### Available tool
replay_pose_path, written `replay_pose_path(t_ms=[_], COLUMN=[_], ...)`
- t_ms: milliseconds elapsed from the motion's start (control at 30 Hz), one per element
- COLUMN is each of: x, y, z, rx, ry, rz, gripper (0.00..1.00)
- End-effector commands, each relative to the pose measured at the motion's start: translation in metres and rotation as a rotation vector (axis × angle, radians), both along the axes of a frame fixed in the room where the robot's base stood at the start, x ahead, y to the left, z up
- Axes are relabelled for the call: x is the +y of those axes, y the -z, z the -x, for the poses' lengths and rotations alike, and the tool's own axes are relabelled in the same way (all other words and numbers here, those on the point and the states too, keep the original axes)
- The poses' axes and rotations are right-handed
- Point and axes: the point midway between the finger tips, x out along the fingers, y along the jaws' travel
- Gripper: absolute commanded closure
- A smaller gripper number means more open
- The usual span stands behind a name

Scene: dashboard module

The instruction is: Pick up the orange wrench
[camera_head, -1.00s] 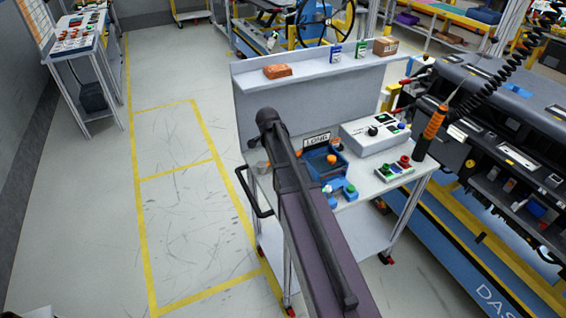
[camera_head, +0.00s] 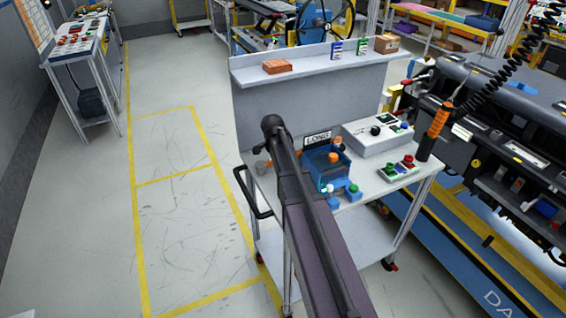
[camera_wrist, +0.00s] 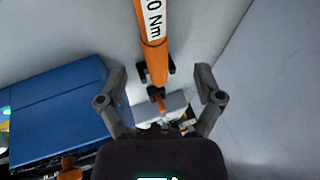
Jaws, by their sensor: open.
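The orange wrench (camera_wrist: 154,52) runs down from the top edge in the wrist view, with a white label ending in "0 Nm" and a narrower lower end. Black bracket-like pieces show on both sides of its lower part. My gripper (camera_wrist: 160,84) is open, with one finger on each side of the wrench's lower end and visible space between. I cannot tell how far the wrench is from the fingers in depth. In the head view I cannot make out the wrench or the fingertips; my arm covers part of the cart.
A blue box-like thing (camera_wrist: 58,112) lies left of the fingers. The cart (camera_head: 300,240) holds a blue bin (camera_head: 322,172), a grey control box (camera_head: 375,137) and a button box (camera_head: 398,170). Its upper shelf carries an orange block (camera_head: 277,66). An orange-black tool (camera_head: 437,122) hangs at right.

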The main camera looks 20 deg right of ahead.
Motion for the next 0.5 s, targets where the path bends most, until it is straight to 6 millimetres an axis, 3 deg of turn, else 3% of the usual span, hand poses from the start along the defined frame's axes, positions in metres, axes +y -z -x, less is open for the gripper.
replay_pose_path(t_ms=[500], x=[-0.0018], y=[0.0065], z=[-0.0009], rx=[0.000], ry=[0.000], rz=[0.000], gripper=[0.15])
